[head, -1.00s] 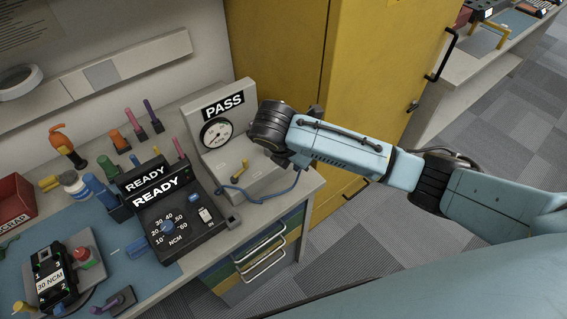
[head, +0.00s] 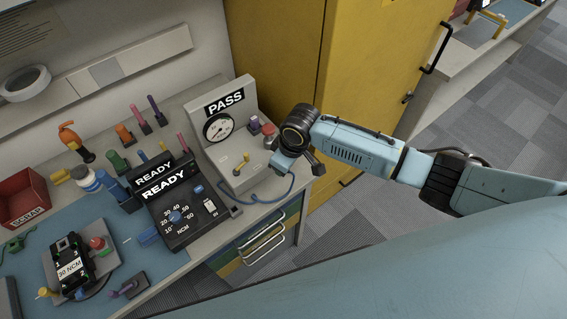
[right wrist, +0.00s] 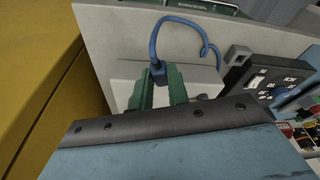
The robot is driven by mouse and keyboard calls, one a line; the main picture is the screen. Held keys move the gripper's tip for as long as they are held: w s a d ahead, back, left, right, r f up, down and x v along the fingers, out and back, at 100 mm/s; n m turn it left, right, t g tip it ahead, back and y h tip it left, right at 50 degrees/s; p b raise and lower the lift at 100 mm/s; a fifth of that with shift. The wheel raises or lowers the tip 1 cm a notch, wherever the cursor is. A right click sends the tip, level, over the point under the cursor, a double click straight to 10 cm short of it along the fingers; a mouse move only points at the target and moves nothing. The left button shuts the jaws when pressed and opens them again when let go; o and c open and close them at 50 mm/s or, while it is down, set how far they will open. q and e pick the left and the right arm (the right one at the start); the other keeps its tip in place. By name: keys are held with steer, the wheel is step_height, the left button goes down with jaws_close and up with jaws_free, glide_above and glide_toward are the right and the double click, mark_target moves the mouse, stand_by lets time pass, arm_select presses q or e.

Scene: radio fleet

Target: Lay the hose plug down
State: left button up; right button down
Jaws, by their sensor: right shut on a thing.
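The hose plug (right wrist: 157,72) is a small dark blue piece at the end of a blue hose, seen between the green fingers of my right gripper (right wrist: 160,88) in the right wrist view. The gripper is shut on it. In the head view my right gripper (head: 294,171) is over the right end of the bench, and it hides the plug there. The blue hose (head: 262,200) curves from the base of the test stand (head: 236,172) to the gripper. The stand has a round gauge and a PASS sign (head: 225,103). My left gripper is not in view.
A READY control box (head: 184,217) stands left of the stand. Red and purple knobs (head: 268,130) are at the stand's right. A yellow cabinet (head: 290,60) rises behind. Coloured drawers (head: 262,245) are below the bench edge. Several tools and a radio (head: 72,262) are at left.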

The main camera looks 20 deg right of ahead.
steer(key=shift+r+p, duration=0.1)
steer(key=shift+p, duration=0.5)
steer(key=shift+s+d+b+x, duration=0.2)
steer(key=shift+b+x, duration=0.5)
steer(key=shift+x, duration=0.45)
steer(key=shift+s+d+b+x, duration=0.1)
steer(key=shift+s+b+x, duration=0.1)
steer(key=shift+b+x, duration=0.75)
steer(key=shift+s+d+b+x, duration=0.2)
steer(key=shift+b+x, duration=0.25)
steer(key=shift+x, duration=0.85)
steer(key=c, duration=1.3)
jaws_free()
steer(key=p+v, duration=0.1)
steer(key=v, duration=1.2)
steer(key=shift+p, duration=0.3)
